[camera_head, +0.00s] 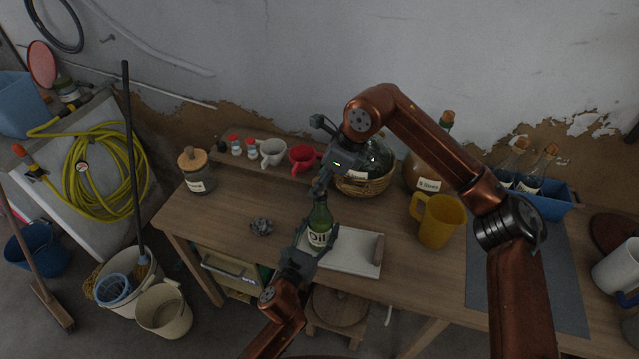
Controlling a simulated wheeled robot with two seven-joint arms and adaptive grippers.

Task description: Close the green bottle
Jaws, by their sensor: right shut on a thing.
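The green bottle (320,217), with a white "Oil" label, stands upright near the front of the wooden table. My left gripper (318,240) comes from the front, with its fingers against both sides of the bottle's lower body. My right gripper (318,190) reaches over from the right and points down at the bottle's mouth. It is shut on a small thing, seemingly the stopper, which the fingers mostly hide. I cannot tell whether the stopper touches the mouth.
A white tray (350,262) lies right of the bottle. Behind stand a red mug (303,158), a white mug (271,152) and a demijohn in a wicker basket (365,187). A yellow jug (437,222) stands right, a corked jar (197,172) left. A dark scrunched object (261,227) lies nearby.

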